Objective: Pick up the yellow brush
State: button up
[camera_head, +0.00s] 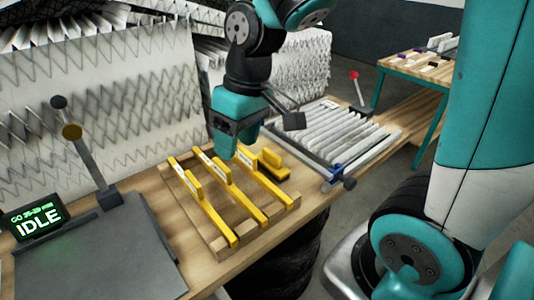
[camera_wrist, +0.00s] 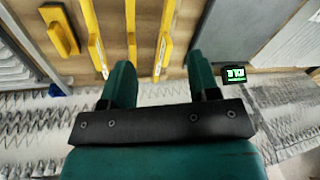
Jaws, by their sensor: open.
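The yellow brush (camera_head: 271,162) looks like a short yellow block with a raised grip and a dark underside. It lies on the wooden bench beside the far right long yellow bar. In the wrist view the brush (camera_wrist: 62,38) shows at the upper left, outside the jaws. My gripper (camera_head: 226,147) hangs above the far ends of the yellow bars, to the left of the brush and apart from it. In the wrist view its two teal fingers (camera_wrist: 162,75) are spread with nothing between them.
Several long yellow bars with grips lie across a wooden rack (camera_head: 216,246). A grey tray of pleated filters (camera_head: 335,135) is on the right. On the left are a grey plate (camera_head: 95,255) and a screen (camera_head: 36,220) reading IDLE. Tall pleated filter stacks (camera_head: 110,100) stand behind.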

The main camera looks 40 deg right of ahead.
jog(key=w+d+m+h+p, duration=0.1)
jog(key=w+d+m+p, duration=0.1)
jog(key=w+d, duration=0.6)
jog(key=m+h+p, duration=0.1)
jog(key=m+p, duration=0.1)
send_over(272, 163)
jog(key=w+d, duration=0.1)
notch_tip(272, 163, down, 3)
jog(key=shift+g, duration=0.3)
notch_tip(272, 163, down, 11)
jog(key=shift+w+f+p, duration=0.1)
jog(key=shift+f+p, duration=0.05)
jog(key=shift+p, duration=1)
notch_tip(272, 163, down, 5)
jog(key=p, duration=0.2)
jog(key=shift+a+p, duration=0.1)
jog(key=shift+p, duration=0.2)
jog(key=shift+f, duration=0.5)
jog(key=c, duration=0.7)
notch_tip(272, 163, up, 20)
jog(key=b, duration=0.4)
